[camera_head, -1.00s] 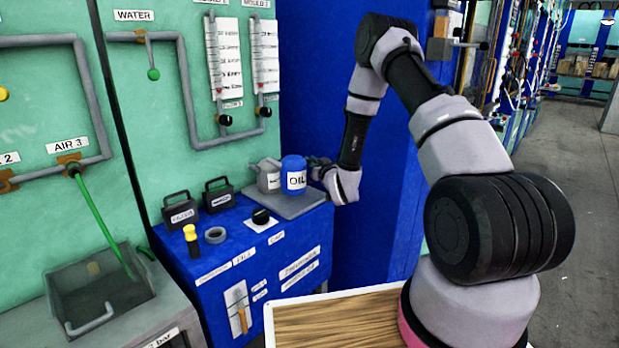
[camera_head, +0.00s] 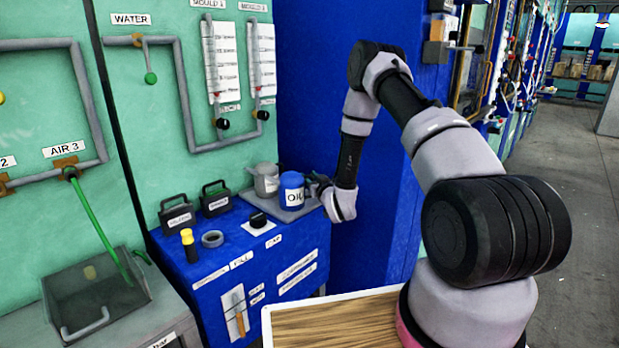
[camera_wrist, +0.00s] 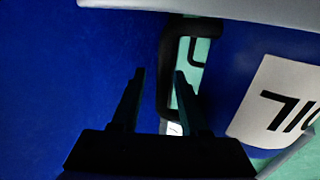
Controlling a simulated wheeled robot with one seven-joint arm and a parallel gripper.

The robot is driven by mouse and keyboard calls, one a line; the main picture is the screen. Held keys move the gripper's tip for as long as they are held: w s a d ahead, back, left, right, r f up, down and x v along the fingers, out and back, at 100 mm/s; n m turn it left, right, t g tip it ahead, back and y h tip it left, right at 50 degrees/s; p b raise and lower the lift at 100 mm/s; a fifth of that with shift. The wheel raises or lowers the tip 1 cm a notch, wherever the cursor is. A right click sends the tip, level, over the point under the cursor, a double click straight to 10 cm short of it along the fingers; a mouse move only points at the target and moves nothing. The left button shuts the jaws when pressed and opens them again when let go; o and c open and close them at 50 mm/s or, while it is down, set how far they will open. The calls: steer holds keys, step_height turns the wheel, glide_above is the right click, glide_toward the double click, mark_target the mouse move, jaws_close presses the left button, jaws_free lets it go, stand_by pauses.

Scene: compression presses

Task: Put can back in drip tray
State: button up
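The blue can (camera_head: 291,193) with a white OIL label is upright on the grey drip tray (camera_head: 285,214), at the back right of the blue cabinet. My gripper (camera_head: 314,187) is at the can's right side, at the handle. In the wrist view the picture is upside down: the can (camera_wrist: 225,85) is at the right and the grey tray edge (camera_wrist: 240,12) runs along the top. My fingers (camera_wrist: 160,72) are open with a gap between them, and the black handle (camera_wrist: 166,85) shows in that gap, close to the right finger. Contact with the handle cannot be told.
A grey spouted can (camera_head: 266,180) stands just left of the blue can. Two black handled boxes (camera_head: 216,200), a yellow-black tool (camera_head: 189,245) and a grey ring (camera_head: 212,239) are on the cabinet top. A blue wall (camera_head: 310,90) rises behind my arm.

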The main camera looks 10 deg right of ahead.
steer(key=shift+s+r, duration=0.1)
steer(key=shift+r, duration=0.05)
steer(key=v, duration=1.1)
steer(key=shift+s, duration=0.4)
steer(key=shift+d, duration=0.1)
